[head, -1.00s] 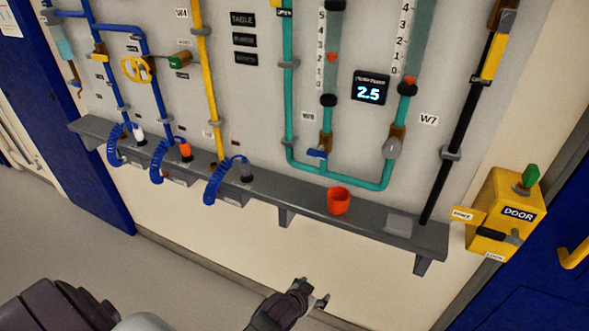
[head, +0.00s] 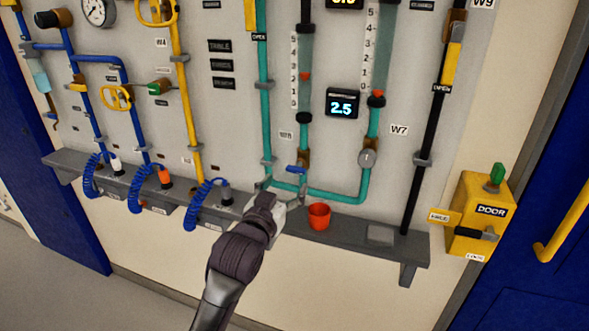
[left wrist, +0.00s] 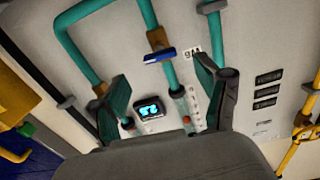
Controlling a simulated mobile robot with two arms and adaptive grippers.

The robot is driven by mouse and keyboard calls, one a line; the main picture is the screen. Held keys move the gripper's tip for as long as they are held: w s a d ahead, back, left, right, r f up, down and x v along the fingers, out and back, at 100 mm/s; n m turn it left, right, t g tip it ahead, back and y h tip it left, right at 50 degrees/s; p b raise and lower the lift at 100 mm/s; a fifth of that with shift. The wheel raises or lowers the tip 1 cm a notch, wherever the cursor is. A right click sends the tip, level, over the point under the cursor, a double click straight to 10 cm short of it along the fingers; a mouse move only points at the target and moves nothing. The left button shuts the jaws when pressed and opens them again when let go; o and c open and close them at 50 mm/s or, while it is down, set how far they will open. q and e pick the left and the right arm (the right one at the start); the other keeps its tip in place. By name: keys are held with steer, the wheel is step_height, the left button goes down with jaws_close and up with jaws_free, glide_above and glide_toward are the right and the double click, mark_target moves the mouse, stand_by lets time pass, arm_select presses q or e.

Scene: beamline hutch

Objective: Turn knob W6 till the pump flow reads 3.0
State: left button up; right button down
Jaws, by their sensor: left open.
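A small tag that seems to read W6 (head: 285,135) sits beside the left teal flow tube; it shows upside down in the left wrist view (left wrist: 192,51). Below it on that pipe is a valve with a blue handle (head: 295,170), also in the left wrist view (left wrist: 160,55). A small black display (head: 341,104) reads 2.5. My left gripper (head: 296,198) is open and empty, just below the blue handle in the head view. In the left wrist view its fingers (left wrist: 163,82) are spread, with the handle beyond them. No contact is visible. My right gripper is out of view.
A grey ledge (head: 385,255) runs under the panel. A red cup (head: 319,215) stands on it, right of my gripper. A yellow door box (head: 480,215) is farther right.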

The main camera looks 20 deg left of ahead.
mark_target(295, 172)
arm_select(q)
steer(key=w, duration=0.7)
steer(key=shift+w+d+p, duration=0.15)
steer(key=shift+w+p, duration=0.05)
steer(key=shift+p, duration=0.2)
